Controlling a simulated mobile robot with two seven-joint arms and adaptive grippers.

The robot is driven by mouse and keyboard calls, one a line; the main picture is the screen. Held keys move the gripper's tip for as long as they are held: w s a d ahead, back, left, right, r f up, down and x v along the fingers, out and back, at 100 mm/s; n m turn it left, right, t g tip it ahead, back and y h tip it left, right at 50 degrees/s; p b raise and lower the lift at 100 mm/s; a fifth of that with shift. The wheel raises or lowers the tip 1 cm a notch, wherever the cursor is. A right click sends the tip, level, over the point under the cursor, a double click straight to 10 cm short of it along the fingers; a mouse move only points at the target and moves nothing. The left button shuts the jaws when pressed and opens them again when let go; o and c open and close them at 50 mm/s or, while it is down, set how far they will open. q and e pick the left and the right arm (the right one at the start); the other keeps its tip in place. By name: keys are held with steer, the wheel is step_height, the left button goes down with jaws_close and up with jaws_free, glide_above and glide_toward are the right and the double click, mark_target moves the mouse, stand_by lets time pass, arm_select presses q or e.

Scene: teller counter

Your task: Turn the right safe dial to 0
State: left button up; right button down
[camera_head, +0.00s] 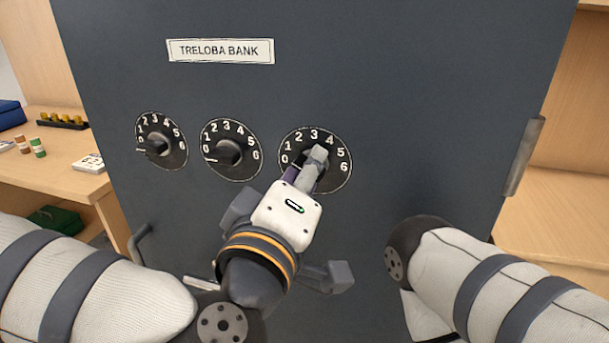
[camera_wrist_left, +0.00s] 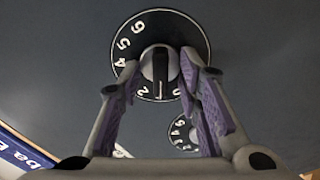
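The right safe dial (camera_head: 338,181) is a round black plate with white digits 0 to 6 and a central knob. In the left wrist view the dial (camera_wrist_left: 190,35) appears turned over, with its knob (camera_wrist_left: 158,64) between my fingers. A white mark on the knob points down, seemingly near 1; the exact digit is hard to read. My left gripper (camera_head: 314,165) is at this dial and covers most of the knob in the head view. In the wrist view the left gripper (camera_wrist_left: 161,70) is open, with fingertips on either side of the knob and small gaps visible. My right gripper is out of view.
The middle dial (camera_head: 230,168) and left dial (camera_head: 172,140) sit left on the same dark safe door (camera_head: 400,50); both pointers face left, near 0. A wooden desk (camera_head: 75,150) with small items is at left.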

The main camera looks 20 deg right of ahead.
arm_select(q)
steer(key=shift+w+d, duration=0.1)
jaws_close()
steer(key=shift+n, duration=0.3)
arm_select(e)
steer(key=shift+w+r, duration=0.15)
arm_select(q)
steer(key=shift+n+p, duration=0.85)
steer(key=shift+n, duration=1.75)
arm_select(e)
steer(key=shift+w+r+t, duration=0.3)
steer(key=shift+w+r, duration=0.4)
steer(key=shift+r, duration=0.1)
arm_select(q)
jaws_free()
steer(key=shift+f, duration=0.1)
